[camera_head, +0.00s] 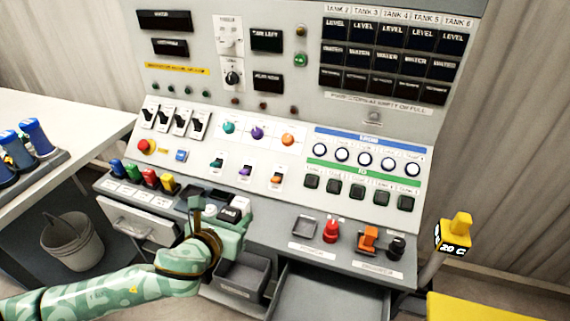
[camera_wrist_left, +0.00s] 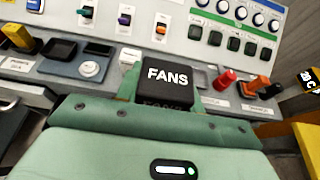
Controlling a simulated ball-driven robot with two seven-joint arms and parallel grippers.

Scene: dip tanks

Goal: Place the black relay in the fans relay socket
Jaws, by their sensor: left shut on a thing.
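A black relay (camera_wrist_left: 168,75) with white FANS lettering is held between the fingers of my left gripper (camera_wrist_left: 160,98). In the head view my left gripper (camera_head: 222,218) is over the lower ledge of the console, near its middle. There it is shut on the relay, which is partly covered by the fingers. I cannot tell which place is the fans socket; part of the ledge is hidden behind the gripper. My right gripper is not in view.
Coloured relays (camera_head: 150,180) stand in a row on the left of the ledge. A shallow square recess (camera_head: 305,226), a red knob (camera_head: 331,231), an orange part (camera_head: 368,240) and a black knob (camera_head: 396,246) are on the right. A grey bin (camera_head: 243,276) is below.

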